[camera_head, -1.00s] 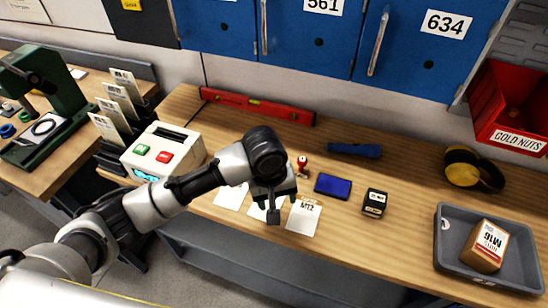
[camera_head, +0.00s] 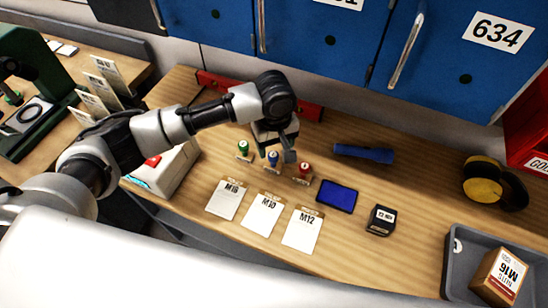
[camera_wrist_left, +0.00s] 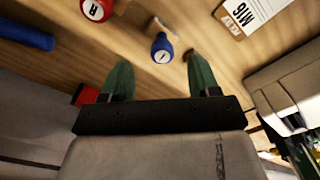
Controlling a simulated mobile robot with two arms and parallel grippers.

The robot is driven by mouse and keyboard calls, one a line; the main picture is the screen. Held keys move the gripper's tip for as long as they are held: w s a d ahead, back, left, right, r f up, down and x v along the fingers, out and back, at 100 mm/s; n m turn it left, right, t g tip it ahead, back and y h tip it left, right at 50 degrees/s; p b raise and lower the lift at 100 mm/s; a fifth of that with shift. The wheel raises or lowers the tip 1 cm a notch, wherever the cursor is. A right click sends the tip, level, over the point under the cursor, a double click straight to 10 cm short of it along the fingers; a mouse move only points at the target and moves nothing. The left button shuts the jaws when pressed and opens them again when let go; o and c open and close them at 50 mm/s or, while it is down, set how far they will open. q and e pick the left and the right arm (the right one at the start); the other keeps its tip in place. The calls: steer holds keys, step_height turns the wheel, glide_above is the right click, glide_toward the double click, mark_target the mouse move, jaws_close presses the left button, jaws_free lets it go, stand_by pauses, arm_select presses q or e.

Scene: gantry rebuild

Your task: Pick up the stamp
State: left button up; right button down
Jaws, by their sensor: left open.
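Three stamps stand in a row on the wooden table: a green-topped stamp (camera_head: 243,147), a blue-topped stamp (camera_head: 273,158) and a red-topped stamp (camera_head: 305,169). My left gripper (camera_head: 275,152) is open above the row, close to the blue stamp. In the left wrist view its two green fingers (camera_wrist_left: 159,62) are apart. The blue stamp (camera_wrist_left: 162,46) shows between and beyond their tips, not held. The red stamp (camera_wrist_left: 97,9) lies outside the fingers at the upper left. The green stamp is not seen in the wrist view.
Cards marked M16 (camera_head: 227,200), M10 (camera_head: 262,215) and M12 (camera_head: 302,232) lie in front of the stamps. A blue ink pad (camera_head: 337,196), a small black box (camera_head: 381,220) and a blue flashlight (camera_head: 363,153) are to the right. A red level (camera_head: 310,111) lies behind.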

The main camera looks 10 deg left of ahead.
mark_target(273, 154)
arm_select(q)
steer(key=f, duration=0.1)
steer(key=f+p, duration=0.1)
steer(key=f, duration=0.2)
steer(key=shift+w+a+f+p, duration=0.15)
steer(key=shift+a+f+p, duration=0.1)
steer(key=shift+f+p, duration=0.05)
steer(key=shift+f, duration=0.3)
steer(key=c, duration=1)
steer(key=shift+r, duration=0.1)
steer(key=shift+r, duration=0.4)
steer(key=r+b, duration=0.1)
steer(key=d+r+b, duration=0.1)
steer(key=r, duration=0.1)
steer(key=shift+d+r, duration=0.2)
steer(key=shift+r, duration=0.1)
steer(key=s+d+r+b, duration=0.2)
steer(key=d+r, duration=0.4)
steer(key=d, duration=0.4)
steer(key=shift+s+r+b, duration=0.2)
steer(key=shift+r+b, duration=0.05)
steer(key=shift+b, duration=0.1)
